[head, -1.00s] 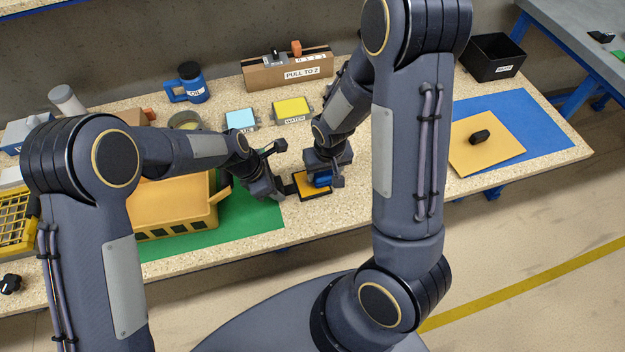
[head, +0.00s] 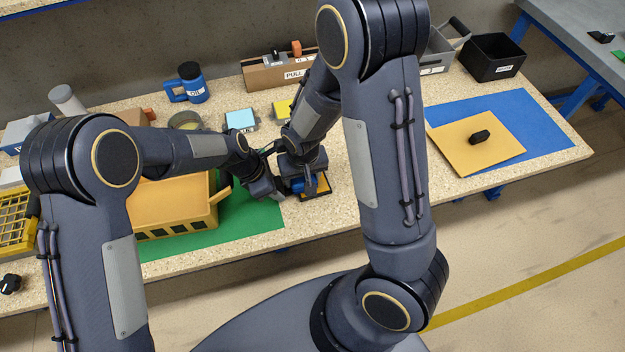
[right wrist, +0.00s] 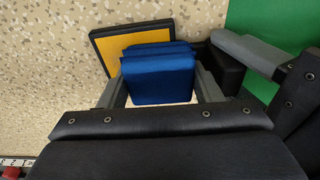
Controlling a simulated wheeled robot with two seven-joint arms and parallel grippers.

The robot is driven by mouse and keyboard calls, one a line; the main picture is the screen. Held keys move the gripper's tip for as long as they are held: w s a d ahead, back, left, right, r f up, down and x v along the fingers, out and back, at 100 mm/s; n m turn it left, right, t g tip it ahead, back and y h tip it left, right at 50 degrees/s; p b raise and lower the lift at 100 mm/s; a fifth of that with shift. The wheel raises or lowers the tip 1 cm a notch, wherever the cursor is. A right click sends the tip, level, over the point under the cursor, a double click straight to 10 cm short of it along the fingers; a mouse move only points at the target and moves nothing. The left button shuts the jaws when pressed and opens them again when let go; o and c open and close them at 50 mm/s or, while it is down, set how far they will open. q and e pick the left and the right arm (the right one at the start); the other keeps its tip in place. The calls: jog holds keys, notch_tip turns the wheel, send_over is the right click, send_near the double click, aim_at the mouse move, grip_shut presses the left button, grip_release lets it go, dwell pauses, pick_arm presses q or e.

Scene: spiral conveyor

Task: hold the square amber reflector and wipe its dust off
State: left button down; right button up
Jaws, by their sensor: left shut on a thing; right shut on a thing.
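The square amber reflector (head: 318,189) has a dark frame and lies flat at or just above the table, near its front edge. It also shows in the right wrist view (right wrist: 107,60), partly hidden by the blue pad. My left gripper (head: 279,191) is shut on the reflector's left edge. My right gripper (head: 299,185) is shut on a folded blue pad (right wrist: 158,78). The pad is over the reflector's left part, close to the left gripper; I cannot tell whether they touch. Dust on the amber face is too small to make out.
A yellow crate (head: 172,205) stands on a green mat (head: 255,213) to the left. A blue bottle (head: 191,82), a light blue block (head: 240,118) and a cardboard box (head: 262,78) stand behind. At right, a tan sheet (head: 466,154) lies on a blue mat (head: 540,125).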

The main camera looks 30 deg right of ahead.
jog(key=shift+f, duration=0.1)
jog(key=shift+a, duration=0.4)
jog(key=shift+f, duration=0.15)
jog(key=shift+d, duration=0.15)
jog(key=shift+w+r, duration=0.1)
jog(key=shift+r, duration=0.15)
